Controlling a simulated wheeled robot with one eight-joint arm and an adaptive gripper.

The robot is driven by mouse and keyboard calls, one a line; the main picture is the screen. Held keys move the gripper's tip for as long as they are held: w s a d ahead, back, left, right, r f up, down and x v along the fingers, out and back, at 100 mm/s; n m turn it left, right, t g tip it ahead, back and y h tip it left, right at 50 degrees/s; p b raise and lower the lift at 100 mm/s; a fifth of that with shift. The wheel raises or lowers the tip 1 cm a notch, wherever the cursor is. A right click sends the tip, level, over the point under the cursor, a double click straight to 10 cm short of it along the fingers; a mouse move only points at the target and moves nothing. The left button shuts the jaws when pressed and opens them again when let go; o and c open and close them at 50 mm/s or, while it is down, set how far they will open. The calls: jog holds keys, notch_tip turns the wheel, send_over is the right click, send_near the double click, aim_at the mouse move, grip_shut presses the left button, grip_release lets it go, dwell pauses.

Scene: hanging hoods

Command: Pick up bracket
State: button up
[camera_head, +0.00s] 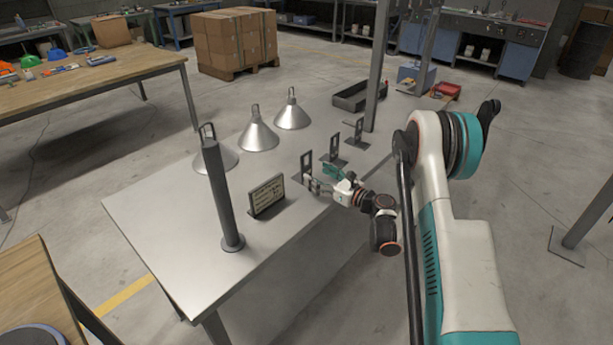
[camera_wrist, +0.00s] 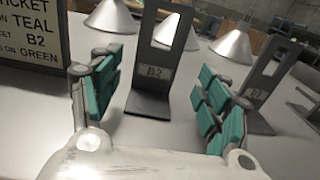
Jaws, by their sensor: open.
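Several dark upright brackets with a rectangular window and flat foot stand on the steel table. The nearest bracket (camera_head: 307,160) shows in the wrist view (camera_wrist: 152,88), labelled B2, centred between my fingers. A second bracket (camera_head: 335,146) is to its right; it shows at the right of the wrist view (camera_wrist: 262,82), its label hard to read. A third bracket (camera_head: 358,131) stands farther back. My gripper (camera_head: 319,180), with teal finger pads, is open and empty just in front of the nearest bracket; in the wrist view (camera_wrist: 160,95) its fingers flank that bracket, apart from it.
A sign (camera_head: 267,196) with text including TEAL, B2 and GREEN stands left of my gripper. Three metal hoods (camera_head: 258,137) rest on the table behind. A dark post (camera_head: 222,195) stands at left, another post (camera_head: 376,70) behind right. A dark tray (camera_head: 358,95) lies at the back.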

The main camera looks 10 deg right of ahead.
aim_at(307, 170)
jog(key=b+x, duration=0.2)
jog(key=x, duration=0.3)
jog(key=shift+a+f, duration=0.15)
jog(key=shift+a, duration=0.05)
jog(key=shift+w+a, duration=0.15)
jog(key=c, duration=1.5)
